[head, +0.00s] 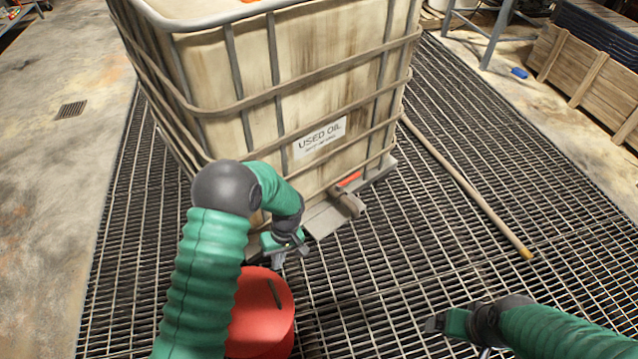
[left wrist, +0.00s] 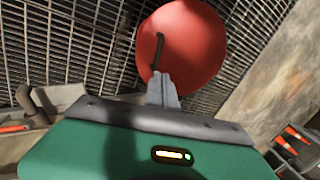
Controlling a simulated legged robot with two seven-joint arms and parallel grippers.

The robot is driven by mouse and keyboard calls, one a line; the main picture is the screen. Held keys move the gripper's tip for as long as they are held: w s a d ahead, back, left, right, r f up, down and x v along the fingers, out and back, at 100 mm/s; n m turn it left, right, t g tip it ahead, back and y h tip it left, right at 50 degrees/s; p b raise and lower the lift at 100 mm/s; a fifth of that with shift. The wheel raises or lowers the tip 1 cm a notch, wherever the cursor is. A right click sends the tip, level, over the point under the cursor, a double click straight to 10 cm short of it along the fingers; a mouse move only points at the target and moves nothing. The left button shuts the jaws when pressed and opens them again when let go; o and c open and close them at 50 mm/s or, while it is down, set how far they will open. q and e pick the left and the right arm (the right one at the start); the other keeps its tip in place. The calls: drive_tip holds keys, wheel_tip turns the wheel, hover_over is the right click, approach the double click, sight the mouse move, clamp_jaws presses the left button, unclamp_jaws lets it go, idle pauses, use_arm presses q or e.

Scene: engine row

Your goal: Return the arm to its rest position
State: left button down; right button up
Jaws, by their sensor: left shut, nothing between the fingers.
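My left arm comes in from the left in the head view and bends in front of the caged tank. Its gripper (head: 278,260) points down just above a red round container (head: 262,312). The fingers are shut and empty. In the left wrist view the closed fingers (left wrist: 162,90) overlap the edge of the red container (left wrist: 195,40), which has a dark bar on top; I cannot tell whether they touch it. My right gripper (head: 434,325) is low at the right, over the grating; its fingers are too small and dark to read.
The "USED OIL" tank (head: 310,70) stands on the grating (head: 410,240), with a valve (head: 347,200) and a red handle (head: 350,179) at its base. A wooden pole (head: 465,185) leans or lies right of it. Wooden crates (head: 585,70) stand far right. Orange cones (left wrist: 292,135) show in the wrist view.

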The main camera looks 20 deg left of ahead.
use_arm(q)
drive_tip(key=s+d+r+m+t+h, duration=0.1)
drive_tip(key=s+d+r+m+t, duration=0.2)
drive_tip(key=s+r, duration=0.4)
drive_tip(key=s+d+r+m+t+h, duration=0.1)
drive_tip(key=s+d+r+m, duration=0.2)
drive_tip(key=s+r+m, duration=0.5)
wheel_tip(320, 180, up, 19)
drive_tip(key=w+n+p, duration=0.2)
drive_tip(key=p, duration=1.5)
drive_tip(key=shift+w+d+n, duration=0.2)
drive_tip(key=shift+d+n, duration=0.05)
drive_tip(key=shift+n, duration=0.05)
use_arm(e)
drive_tip(key=w+v, duration=0.2)
drive_tip(key=v, duration=0.6)
drive_tip(key=w+r+v, duration=0.1)
drive_tip(key=v, duration=0.7)
drive_tip(key=shift+w+d+r, duration=0.25)
drive_tip(key=shift+d, duration=0.05)
